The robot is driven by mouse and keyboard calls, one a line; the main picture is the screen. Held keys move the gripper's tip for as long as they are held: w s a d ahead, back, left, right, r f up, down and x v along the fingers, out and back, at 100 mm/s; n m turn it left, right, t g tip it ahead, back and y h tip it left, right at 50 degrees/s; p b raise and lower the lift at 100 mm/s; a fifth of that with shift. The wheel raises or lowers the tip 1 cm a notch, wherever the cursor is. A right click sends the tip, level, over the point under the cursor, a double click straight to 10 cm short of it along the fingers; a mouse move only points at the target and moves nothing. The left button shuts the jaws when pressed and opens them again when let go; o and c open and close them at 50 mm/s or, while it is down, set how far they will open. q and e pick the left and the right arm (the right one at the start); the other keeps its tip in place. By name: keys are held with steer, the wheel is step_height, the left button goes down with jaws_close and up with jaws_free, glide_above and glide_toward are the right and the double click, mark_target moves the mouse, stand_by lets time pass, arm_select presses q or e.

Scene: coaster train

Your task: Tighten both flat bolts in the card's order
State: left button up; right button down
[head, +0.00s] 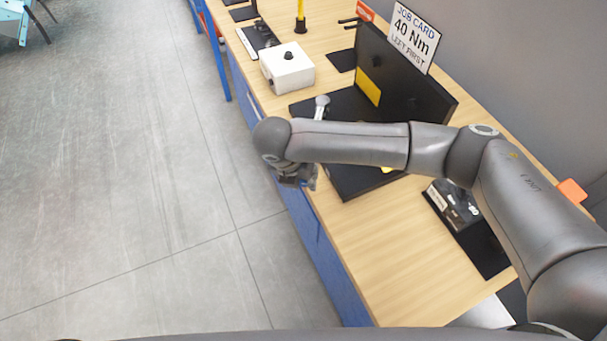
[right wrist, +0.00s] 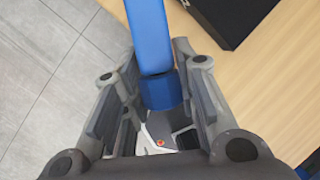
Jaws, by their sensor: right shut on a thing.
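The job card (head: 413,38) stands at the back of the bench and reads "40 Nm, LEFT FIRST". In front of it is a black fixture (head: 420,95) with an upright plate and a flat base. A small silver round-headed part (head: 322,101) shows over the base; I cannot tell whether it is a bolt or a tool's head. My right gripper (head: 304,180) is at the bench's front edge. In the right wrist view it is shut on a blue-handled tool (right wrist: 151,38). My right arm hides part of the base, and no flat bolt is clearly seen. My left gripper is out of view.
A white box (head: 287,70) with a black knob stands left of the fixture. A yellow upright tool (head: 300,14) is behind it. A black device (head: 455,204) lies on a mat at the right. The wooden bench (head: 390,255) is clear at the front right.

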steer(key=shift+w+f, duration=0.1)
steer(key=shift+f, duration=0.4)
stand_by(0.7)
steer(key=shift+w+a+f+m, duration=0.1)
steer(key=shift+a+m, duration=0.3)
steer(key=shift+a, duration=0.45)
stand_by(0.5)
steer(key=shift+w+a+m+b, duration=0.3)
steer(key=shift+a+b, duration=0.1)
steer(key=shift+a, duration=0.25)
steer(key=shift+s+d+p, duration=0.3)
steer(key=shift+d+p, duration=0.35)
steer(key=shift+p, duration=0.1)
